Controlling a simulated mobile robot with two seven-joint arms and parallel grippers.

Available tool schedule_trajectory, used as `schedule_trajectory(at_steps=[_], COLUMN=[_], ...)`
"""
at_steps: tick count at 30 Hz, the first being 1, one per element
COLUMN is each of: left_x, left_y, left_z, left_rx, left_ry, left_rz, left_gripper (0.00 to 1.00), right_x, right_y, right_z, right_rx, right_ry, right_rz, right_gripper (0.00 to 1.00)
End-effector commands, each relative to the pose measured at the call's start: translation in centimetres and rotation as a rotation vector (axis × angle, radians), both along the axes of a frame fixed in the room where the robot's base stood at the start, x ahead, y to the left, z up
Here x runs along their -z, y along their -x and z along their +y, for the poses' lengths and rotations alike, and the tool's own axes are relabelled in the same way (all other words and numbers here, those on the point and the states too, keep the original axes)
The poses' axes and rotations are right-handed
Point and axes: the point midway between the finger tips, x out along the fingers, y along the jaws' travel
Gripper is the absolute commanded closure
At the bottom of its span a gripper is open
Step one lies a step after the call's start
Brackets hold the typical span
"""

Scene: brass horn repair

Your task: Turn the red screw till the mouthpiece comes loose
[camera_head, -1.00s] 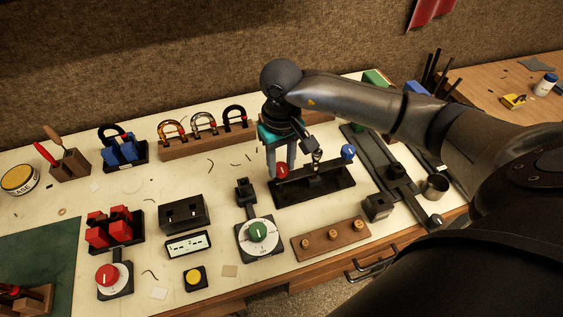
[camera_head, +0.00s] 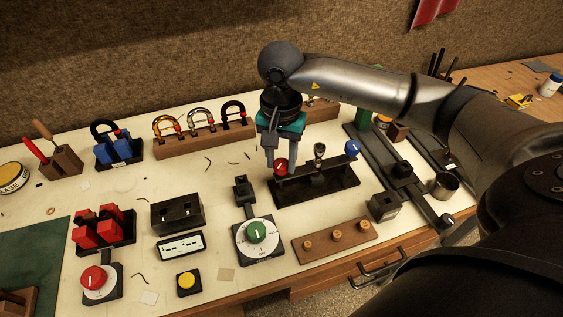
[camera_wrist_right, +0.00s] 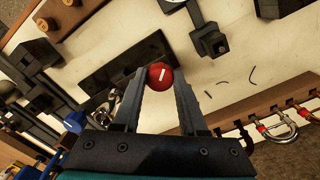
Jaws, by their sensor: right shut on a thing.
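The red screw (camera_head: 281,166) is a red round knob at the left end of a black stand (camera_head: 330,190). My right gripper (camera_head: 276,158) points down at this knob, with its fingers on either side. In the right wrist view the red screw (camera_wrist_right: 160,76), with a white mark on top, sits between the fingertips of my right gripper (camera_wrist_right: 158,88), which is shut on it. A small metal piece with a dark top (camera_head: 319,151), perhaps the mouthpiece, stands upright at the middle of the stand. A blue knob (camera_head: 352,148) is at the stand's right end. My left gripper is out of view.
A dial with a green knob (camera_head: 257,231) lies in front of the stand. A wooden block with brass pegs (camera_head: 335,241) is nearer the table's front edge. A rack of horseshoe-shaped pieces (camera_head: 190,143) stands behind. A metal cup (camera_head: 444,186) is at right.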

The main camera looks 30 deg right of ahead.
Motion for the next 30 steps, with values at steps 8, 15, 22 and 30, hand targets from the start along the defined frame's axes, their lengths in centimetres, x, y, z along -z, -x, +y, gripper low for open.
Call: schedule_trajectory(at_steps=[8, 15, 22, 30], left_x=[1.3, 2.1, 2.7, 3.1], left_y=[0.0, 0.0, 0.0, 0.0], left_z=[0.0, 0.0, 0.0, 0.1], left_rx=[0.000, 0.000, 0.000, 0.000], left_ry=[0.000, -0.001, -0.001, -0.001], left_rz=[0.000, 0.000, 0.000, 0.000], left_gripper=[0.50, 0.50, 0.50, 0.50], right_x=[0.1, 0.0, 0.0, -0.1], right_y=[-0.1, -0.2, -0.2, -0.3], right_z=[0.0, 0.0, 0.0, 0.0], right_rx=[0.265, 0.492, 0.707, 0.918], right_ry=[0.001, 0.000, 0.000, 0.000], right_rz=[-0.003, -0.003, -0.003, -0.003], right_gripper=[1.00, 1.00, 1.00, 1.00])
